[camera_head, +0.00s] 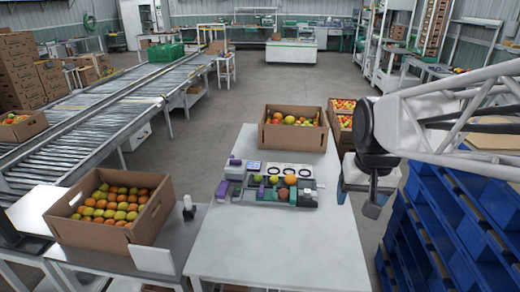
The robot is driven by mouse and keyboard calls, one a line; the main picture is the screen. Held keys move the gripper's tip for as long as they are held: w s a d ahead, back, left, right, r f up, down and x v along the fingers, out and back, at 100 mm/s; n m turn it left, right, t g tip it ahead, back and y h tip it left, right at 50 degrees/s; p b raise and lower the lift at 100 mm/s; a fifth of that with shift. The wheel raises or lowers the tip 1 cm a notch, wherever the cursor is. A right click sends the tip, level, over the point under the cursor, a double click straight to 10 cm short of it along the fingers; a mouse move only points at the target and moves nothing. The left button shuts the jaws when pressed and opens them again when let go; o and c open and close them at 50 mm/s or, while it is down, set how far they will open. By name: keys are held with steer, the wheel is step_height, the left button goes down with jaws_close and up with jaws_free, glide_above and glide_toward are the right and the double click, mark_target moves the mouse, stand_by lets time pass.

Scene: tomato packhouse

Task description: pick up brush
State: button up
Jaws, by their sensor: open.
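My gripper (373,207) hangs at the right, beyond the right edge of the white table (280,245). Its jaws are open, seen small and nearly edge-on, with nothing visible between them. I cannot pick out a brush with certainty. A group of small items sits in a dark tray (268,203) at the table's middle: green and orange tomatoes, purple pieces and a grey-green block. A purple-and-white item (234,162) lies at the tray's back left. My gripper is well to the right of these items and touches none of them.
A cardboard box of tomatoes (293,142) stands at the table's back. Another full box (95,238) stands on the left side table, near a small black-and-white upright object (188,207). Blue pallets (450,230) stack at the right. The white table's front is clear.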

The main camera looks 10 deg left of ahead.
steer(key=w+a+f, duration=0.1)
steer(key=w+a, duration=0.3)
steer(key=w, duration=0.4)
steer(key=w+a, duration=0.3)
steer(key=w, duration=0.5)
steer(key=g, duration=0.2)
glide_above(223, 187)
steer(key=f, duration=3)
steer(key=shift+s+d, duration=0.2)
steer(key=shift+a+f, duration=0.2)
steer(key=shift+f, duration=0.15)
steer(key=shift+f, duration=1.15)
steer(key=shift+f, duration=0.15)
